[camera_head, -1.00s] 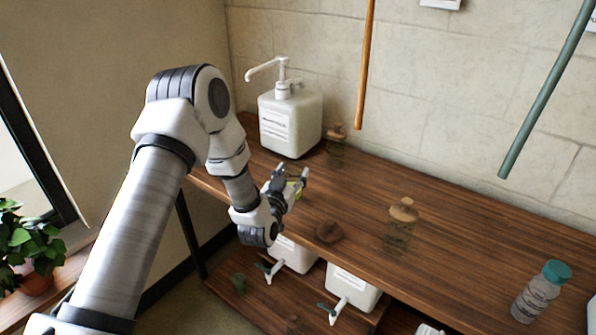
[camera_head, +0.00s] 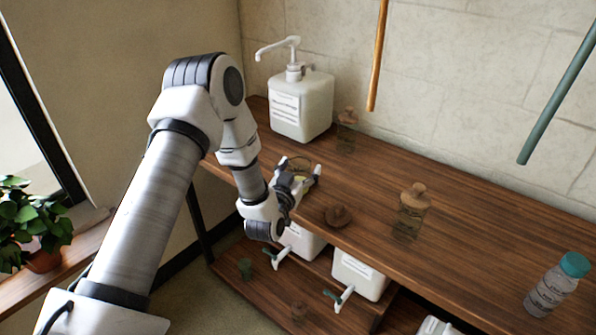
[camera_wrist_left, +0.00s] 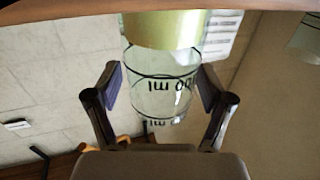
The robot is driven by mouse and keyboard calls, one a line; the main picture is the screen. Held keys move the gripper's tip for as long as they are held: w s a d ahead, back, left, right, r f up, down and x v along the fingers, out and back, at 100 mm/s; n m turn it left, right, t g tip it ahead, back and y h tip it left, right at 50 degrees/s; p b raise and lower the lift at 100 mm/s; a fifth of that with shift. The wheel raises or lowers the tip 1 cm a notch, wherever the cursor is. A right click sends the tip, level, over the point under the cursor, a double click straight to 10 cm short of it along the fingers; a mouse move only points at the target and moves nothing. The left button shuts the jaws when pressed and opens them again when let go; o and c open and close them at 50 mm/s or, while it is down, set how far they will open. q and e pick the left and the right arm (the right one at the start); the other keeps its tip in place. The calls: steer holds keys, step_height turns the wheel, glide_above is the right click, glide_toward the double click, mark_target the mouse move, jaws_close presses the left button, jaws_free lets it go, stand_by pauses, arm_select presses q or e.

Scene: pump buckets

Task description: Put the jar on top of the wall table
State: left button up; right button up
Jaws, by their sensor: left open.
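My left gripper (camera_head: 300,176) is over the left part of the wooden wall table (camera_head: 470,225), near its front edge. Its fingers are open, one on each side of a clear glass jar (camera_head: 299,162) with yellow-green contents. In the left wrist view the jar (camera_wrist_left: 160,92) appears upside down, with black ml marks, between the spread fingers (camera_wrist_left: 160,95). Contact cannot be told. The jar appears to stand on the table top; the gripper partly hides it in the head view. My right gripper is not in view.
On the table are a white pump bucket (camera_head: 302,108), two cork-topped glass jars (camera_head: 347,132) (camera_head: 411,215), a brown lid-like piece (camera_head: 338,215) and a teal-capped bottle (camera_head: 555,285). White pump buckets (camera_head: 358,276) stand on the lower shelf. Orange and green rods hang along the wall.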

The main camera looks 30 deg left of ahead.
arm_select(q)
steer(key=v, duration=1.1)
steer(key=s+d+f+m+g+h, duration=0.15)
steer(key=s+d+f+g, duration=0.25)
steer(key=f, duration=0.4)
steer(key=s+d+f+g+h, duration=0.2)
steer(key=s+d+f+g, duration=0.15)
steer(key=f, duration=0.55)
steer(key=s+d+f+g, duration=0.2)
steer(key=s+f+g, duration=0.3)
steer(key=s, duration=0.4)
steer(key=s+d+f+g, duration=0.2)
steer(key=s+f+g, duration=0.3)
steer(key=s, duration=0.5)
steer(key=shift+f+b, duration=0.3)
steer(key=shift+b, duration=0.15)
